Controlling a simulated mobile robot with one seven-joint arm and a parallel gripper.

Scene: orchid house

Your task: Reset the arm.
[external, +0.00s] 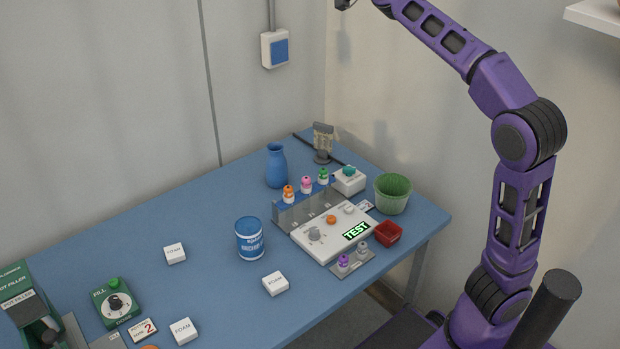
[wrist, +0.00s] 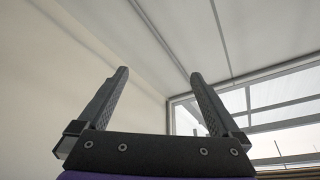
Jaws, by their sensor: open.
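My gripper (wrist: 158,82) shows in the wrist view with its two dark fingers spread wide apart and nothing between them. The wrist view faces up at a pale wall, the ceiling and a window. In the external view my purple arm rises at the right and bends up and left at the elbow. Its far end reaches the top edge of the picture, high above the table, and the gripper itself is mostly cut off there.
A blue table (external: 205,225) stands below, with a white TEST console (external: 322,236), a blue can (external: 249,239), a blue vase (external: 276,166), a green basket (external: 392,195) and a red tray (external: 388,234). A wall box (external: 275,48) and a shelf corner (external: 597,14) are higher up.

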